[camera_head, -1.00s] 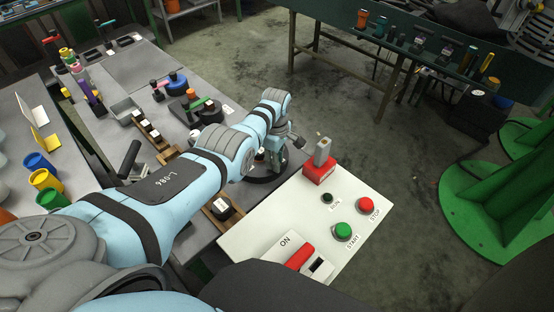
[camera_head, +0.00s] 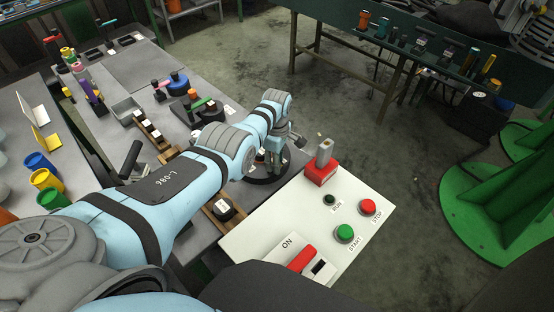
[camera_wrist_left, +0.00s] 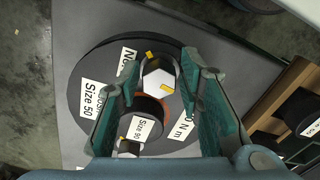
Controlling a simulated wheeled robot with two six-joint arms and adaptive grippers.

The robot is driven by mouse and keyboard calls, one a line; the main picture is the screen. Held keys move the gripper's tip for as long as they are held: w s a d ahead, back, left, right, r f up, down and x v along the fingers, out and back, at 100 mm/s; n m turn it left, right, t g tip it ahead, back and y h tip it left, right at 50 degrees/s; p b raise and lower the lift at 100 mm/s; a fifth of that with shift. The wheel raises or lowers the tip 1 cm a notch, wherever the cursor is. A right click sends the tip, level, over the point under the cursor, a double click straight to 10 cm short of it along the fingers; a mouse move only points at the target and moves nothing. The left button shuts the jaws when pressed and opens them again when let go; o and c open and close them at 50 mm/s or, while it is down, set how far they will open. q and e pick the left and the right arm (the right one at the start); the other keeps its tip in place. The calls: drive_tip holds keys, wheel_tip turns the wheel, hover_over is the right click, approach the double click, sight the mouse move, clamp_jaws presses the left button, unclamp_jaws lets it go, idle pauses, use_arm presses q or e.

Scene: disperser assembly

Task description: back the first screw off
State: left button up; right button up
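My left gripper (camera_wrist_left: 160,72) points down at a round black disc (camera_wrist_left: 72,105) with white labels, one reading Size 50. Its two green fingers stand on either side of a silver hex screw head (camera_wrist_left: 158,78) with yellow marks. The fingertips are very close to the head; I cannot tell whether they touch it. A second hex screw head (camera_wrist_left: 130,147) sits lower left, near the left finger. A dark round centre piece (camera_wrist_left: 150,108) lies between them. In the head view the left gripper (camera_head: 277,158) is over the black disc (camera_head: 268,178), partly hiding it. My right gripper is out of view.
A white control panel (camera_head: 270,225) with a red block (camera_head: 320,172), a green button (camera_head: 345,232) and a red button (camera_head: 367,207) stands right of the disc. Wooden holders (camera_head: 222,208) with black parts lie left. Open floor lies beyond the bench.

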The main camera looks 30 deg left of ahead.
use_arm(q)
drive_tip(key=shift+r, duration=0.1)
drive_tip(key=shift+w+d+r, duration=0.1)
drive_tip(key=shift+r, duration=0.2)
wheel_tip(320, 180, up, 11)
drive_tip(key=shift+r, duration=0.15)
